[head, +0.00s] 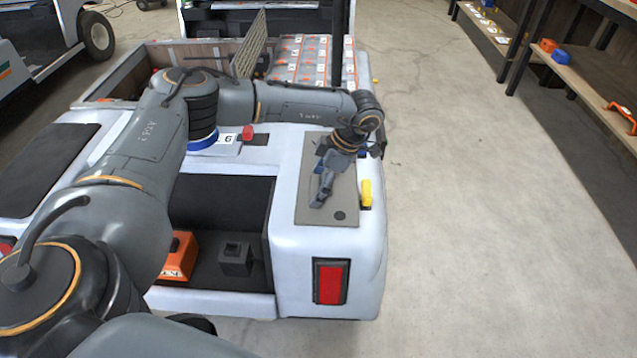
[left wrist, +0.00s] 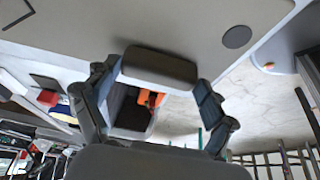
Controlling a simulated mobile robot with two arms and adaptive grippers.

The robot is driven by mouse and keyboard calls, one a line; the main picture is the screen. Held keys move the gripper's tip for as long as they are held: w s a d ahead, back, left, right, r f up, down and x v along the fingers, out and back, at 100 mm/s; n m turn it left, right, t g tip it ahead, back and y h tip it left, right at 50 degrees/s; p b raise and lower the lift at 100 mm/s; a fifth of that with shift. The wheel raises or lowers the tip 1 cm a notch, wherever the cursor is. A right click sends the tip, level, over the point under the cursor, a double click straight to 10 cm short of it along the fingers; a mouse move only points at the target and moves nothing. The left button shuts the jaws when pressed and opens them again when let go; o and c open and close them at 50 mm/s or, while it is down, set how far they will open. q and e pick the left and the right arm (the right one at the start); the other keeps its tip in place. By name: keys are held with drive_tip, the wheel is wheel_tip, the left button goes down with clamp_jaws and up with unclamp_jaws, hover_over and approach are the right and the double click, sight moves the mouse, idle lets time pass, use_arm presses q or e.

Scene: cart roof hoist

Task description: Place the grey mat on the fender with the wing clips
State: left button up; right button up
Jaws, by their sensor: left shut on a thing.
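The grey mat (head: 352,185), a flat sheet with a dark round spot, lies over the cart's white right rear fender (head: 292,262). Whether it rests flat all over is unclear. The mat (left wrist: 200,22) fills the top of the left wrist view. My left gripper (head: 321,190) is over the mat's middle, shut on a raised grey grip (left wrist: 160,67) that appears to belong to the mat. A yellow wing clip (head: 365,193) stands at the mat's right edge, close beside it. My right gripper is out of view.
An orange box (head: 180,257) and a small black block (head: 235,258) sit in the cart's rear well. A red knob (head: 248,132) is left of the mat. Shelves (head: 590,82) stand at the right. The floor (head: 480,220) right of the cart is clear.

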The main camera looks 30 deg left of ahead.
use_arm(q)
drive_tip(key=o, duration=1.4)
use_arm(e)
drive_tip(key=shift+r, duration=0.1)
use_arm(q)
drive_tip(key=shift+r, duration=0.3)
drive_tip(key=p+v, duration=0.1)
drive_tip(key=v, duration=1)
drive_tip(key=shift+w+d+r, duration=0.1)
drive_tip(key=shift+r, duration=0.15)
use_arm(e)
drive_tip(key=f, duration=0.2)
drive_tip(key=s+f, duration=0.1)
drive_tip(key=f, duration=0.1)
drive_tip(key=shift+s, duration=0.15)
